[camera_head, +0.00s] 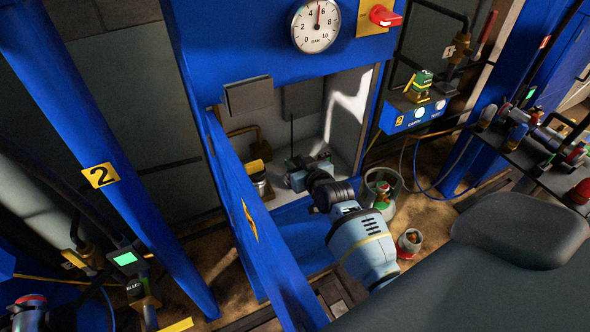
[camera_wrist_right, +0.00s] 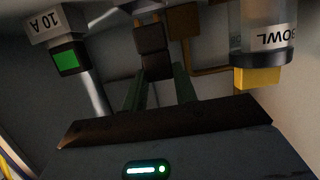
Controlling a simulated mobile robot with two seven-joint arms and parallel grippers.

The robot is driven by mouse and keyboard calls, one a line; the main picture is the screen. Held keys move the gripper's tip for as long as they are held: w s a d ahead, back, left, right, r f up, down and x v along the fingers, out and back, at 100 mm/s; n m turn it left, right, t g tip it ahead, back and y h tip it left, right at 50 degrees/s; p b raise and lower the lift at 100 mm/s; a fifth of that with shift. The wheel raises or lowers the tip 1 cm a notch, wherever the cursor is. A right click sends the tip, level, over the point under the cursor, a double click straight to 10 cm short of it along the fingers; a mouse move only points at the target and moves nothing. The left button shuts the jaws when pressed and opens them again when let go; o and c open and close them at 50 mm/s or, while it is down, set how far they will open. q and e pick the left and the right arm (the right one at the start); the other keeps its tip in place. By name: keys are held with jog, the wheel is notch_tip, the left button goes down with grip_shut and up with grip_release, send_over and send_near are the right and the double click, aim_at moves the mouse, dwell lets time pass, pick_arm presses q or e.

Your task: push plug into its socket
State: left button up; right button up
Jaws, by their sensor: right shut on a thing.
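My right arm reaches into the open blue cabinet in the head view, and my right gripper (camera_head: 298,170) is inside it. In the right wrist view the right gripper (camera_wrist_right: 157,84) has its two greenish fingers on either side of a dark block, which looks like the plug (camera_wrist_right: 154,66). The gripper is shut on it. Another dark block sits directly beyond the plug, in line with it; it may be the socket, but I cannot tell. The picture is dim, and whether the two touch is unclear. My left gripper is out of view.
The cabinet door (camera_head: 240,215) stands open left of my arm. Inside, a box marked 10 A (camera_wrist_right: 60,40) with a green light and a clear bowl (camera_wrist_right: 263,35) with a yellow base flank the gripper. A green gas bottle (camera_head: 382,192) stands right of the cabinet.

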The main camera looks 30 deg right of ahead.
jog(key=shift+r, duration=0.1)
dwell(0.5)
jog(key=shift+f, duration=0.75)
jog(key=shift+f+b, duration=0.4)
jog(key=shift+f, duration=0.15)
jog(key=shift+f+b, duration=0.3)
jog(key=shift+f, duration=0.3)
dwell(0.3)
jog(key=o, duration=1)
jog(key=shift+o, duration=0.2)
